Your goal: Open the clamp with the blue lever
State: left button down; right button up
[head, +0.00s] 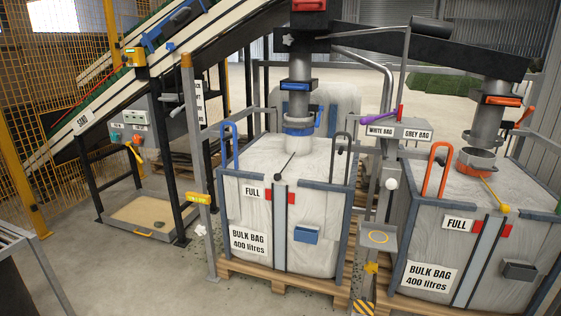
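A blue band clamp (299,131) sits around the bottom of the grey filling spout (298,106), where the left bulk bag's neck meets it. A blue lever (319,115) shows at its right side, pointing upward. At this size I cannot tell whether the clamp is tight or loose. The left bulk bag (255,216), labelled FULL, stands below on a wooden pallet (268,282). A blue slide gate (295,86) sits higher on the spout. Neither of my grippers is in view.
The right bulk bag (478,230), also FULL, has an orange clamp (476,161). A post with a sign (398,132) stands between the bags. A blue hoop handle (229,145) rises at the left bag's corner. Open concrete floor (130,278) lies front left.

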aim_at(319, 119)
jog(key=i+j+z, duration=0.15)
jog(key=i+z, duration=0.3)
jog(key=i, duration=0.15)
jog(key=i+j+z, duration=0.4)
jog(key=i, duration=0.2)
jog(key=i+j+z, duration=0.9)
jog(key=j, duration=0.25)
